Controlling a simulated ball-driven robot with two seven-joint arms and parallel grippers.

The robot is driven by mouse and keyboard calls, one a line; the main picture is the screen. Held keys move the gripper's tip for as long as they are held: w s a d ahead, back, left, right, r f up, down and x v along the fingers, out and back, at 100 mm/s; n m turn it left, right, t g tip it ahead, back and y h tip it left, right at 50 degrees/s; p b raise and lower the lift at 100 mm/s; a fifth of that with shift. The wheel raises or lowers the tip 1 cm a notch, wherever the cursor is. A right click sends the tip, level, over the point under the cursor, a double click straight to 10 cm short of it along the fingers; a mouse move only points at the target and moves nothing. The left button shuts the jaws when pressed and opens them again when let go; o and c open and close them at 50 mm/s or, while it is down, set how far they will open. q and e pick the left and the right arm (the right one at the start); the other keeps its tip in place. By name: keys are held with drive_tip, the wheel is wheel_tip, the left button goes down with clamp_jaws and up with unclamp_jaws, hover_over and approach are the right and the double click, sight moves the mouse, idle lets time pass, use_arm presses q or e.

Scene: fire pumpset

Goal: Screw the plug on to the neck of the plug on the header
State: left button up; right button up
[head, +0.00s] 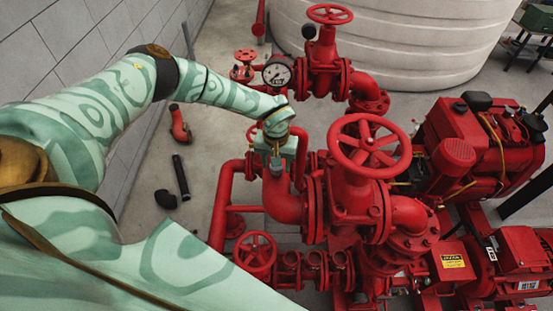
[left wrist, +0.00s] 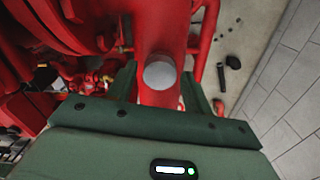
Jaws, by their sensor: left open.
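My left gripper (head: 279,158) points down over the red header pipe (head: 284,203), just left of the large handwheel in the head view. Its green fingers are apart. In the left wrist view a round grey plug-like end (left wrist: 160,75) shows on the red pipe, between the two open fingers, with visible space on either side. I cannot tell whether this is the plug itself or the bare neck; no thread shows. In the head view the gripper and arm largely cover this spot. My right gripper is in neither view.
A large red handwheel valve (head: 369,145) stands close right of the gripper. A pressure gauge (head: 277,74) and another valve wheel (head: 330,14) are behind. The red engine (head: 462,145) is at right.

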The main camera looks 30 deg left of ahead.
use_arm(q)
drive_tip(key=shift+r+n, duration=0.1)
drive_tip(key=shift+n, duration=1)
drive_tip(key=n+p, duration=0.2)
drive_tip(key=n, duration=0.4)
drive_tip(key=shift+p, duration=0.4)
drive_tip(key=n, duration=0.2)
drive_tip(key=shift+n+p, duration=0.35)
drive_tip(key=shift+n, duration=0.05)
drive_tip(key=n+p, duration=0.1)
drive_tip(key=n, duration=0.1)
drive_tip(key=shift+r+n, duration=0.1)
drive_tip(key=shift+n, duration=0.2)
drive_tip(key=shift+n+p, duration=0.35)
drive_tip(key=shift+n, duration=0.75)
